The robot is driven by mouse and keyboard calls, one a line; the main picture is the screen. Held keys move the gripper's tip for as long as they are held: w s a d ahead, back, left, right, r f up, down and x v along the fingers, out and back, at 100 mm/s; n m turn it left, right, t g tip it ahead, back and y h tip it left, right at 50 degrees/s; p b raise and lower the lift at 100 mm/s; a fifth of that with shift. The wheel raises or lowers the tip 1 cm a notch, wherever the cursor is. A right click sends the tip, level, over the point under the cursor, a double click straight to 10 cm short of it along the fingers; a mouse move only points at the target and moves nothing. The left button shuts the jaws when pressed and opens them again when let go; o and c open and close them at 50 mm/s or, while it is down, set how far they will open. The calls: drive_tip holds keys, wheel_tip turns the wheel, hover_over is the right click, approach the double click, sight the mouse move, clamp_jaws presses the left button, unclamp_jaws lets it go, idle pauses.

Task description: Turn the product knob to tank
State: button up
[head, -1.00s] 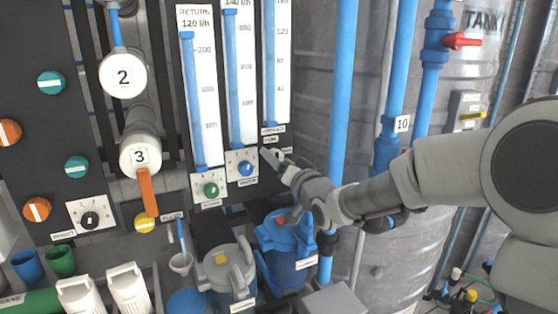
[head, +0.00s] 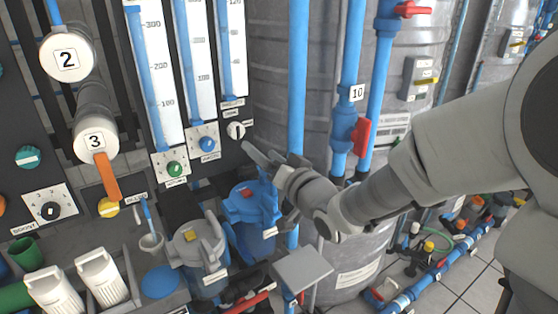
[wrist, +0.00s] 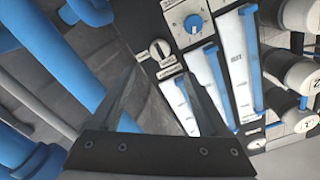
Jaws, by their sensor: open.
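A small white knob (head: 236,130) sits on the dark panel below the right-hand flow meter, with small labels above and below it that I cannot read. I take it to be the product knob. It also shows in the wrist view (wrist: 160,49), ahead between the fingertips. My gripper (head: 250,150) is just below and right of the knob in the head view. In the wrist view my gripper (wrist: 158,75) is open, with nothing between its fingers. The fingers look apart from the knob.
A blue knob (head: 207,143) and a green knob (head: 174,169) are on the panel to the left. A vertical blue pipe (head: 299,80) stands close to the right. A blue canister (head: 250,212) is below. A grey tank (head: 270,80) is behind the pipe.

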drive_tip(key=p+v, duration=0.1)
drive_tip(key=v, duration=0.4)
drive_tip(key=shift+s+d, duration=0.25)
drive_tip(key=shift+s, duration=0.05)
